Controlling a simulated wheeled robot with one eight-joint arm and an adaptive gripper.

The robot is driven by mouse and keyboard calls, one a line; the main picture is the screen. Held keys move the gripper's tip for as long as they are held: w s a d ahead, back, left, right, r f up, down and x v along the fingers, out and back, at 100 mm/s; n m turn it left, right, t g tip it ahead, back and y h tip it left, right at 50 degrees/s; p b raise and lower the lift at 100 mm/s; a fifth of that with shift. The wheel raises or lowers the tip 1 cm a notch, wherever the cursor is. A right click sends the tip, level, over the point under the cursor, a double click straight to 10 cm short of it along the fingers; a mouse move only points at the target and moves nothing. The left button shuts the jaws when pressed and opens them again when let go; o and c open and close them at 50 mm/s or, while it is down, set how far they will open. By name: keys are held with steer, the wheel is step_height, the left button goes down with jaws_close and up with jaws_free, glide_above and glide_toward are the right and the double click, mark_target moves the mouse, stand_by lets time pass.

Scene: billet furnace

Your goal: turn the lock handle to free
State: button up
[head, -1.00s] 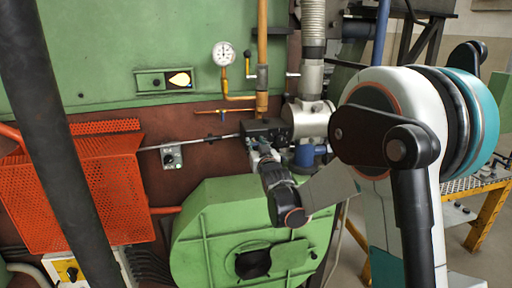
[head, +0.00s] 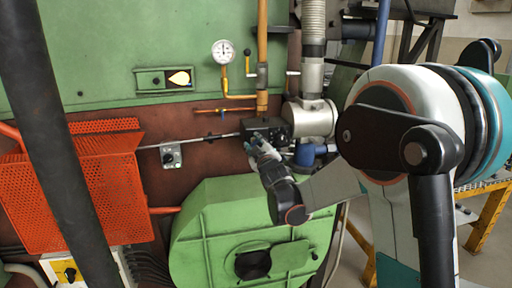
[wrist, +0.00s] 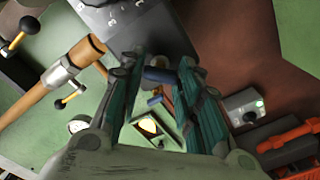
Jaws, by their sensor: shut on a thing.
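A black box (head: 272,126) with white marks on its face sits on the pipework beside a silver cylinder. The wrist view shows this box (wrist: 150,28) just beyond my fingertips. My gripper (head: 256,146) reaches up to the box from below. In the wrist view, my gripper's (wrist: 162,72) two teal-padded fingers are shut on a small dark blue-grey bar, which looks like the lock handle (wrist: 158,75). The fingers hide its ends, so its exact angle is hard to tell. In the head view, my gripper covers the handle.
A green round housing (head: 215,225) stands below my wrist. An orange perforated guard (head: 95,190) is at the left. A copper pipe (head: 262,50) and a pressure gauge (head: 223,52) are above. A grey switch box (head: 171,155) is left of the black box.

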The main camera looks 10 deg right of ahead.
steer(key=n+b, duration=0.1)
steer(key=n, duration=0.7)
steer(key=shift+f+n, duration=0.1)
steer(key=shift+n, duration=0.3)
stand_by(0.4)
steer(key=o, duration=1)
steer(key=shift+a, duration=0.1)
steer(key=shift+o, duration=0.2)
steer(key=s, duration=1.2)
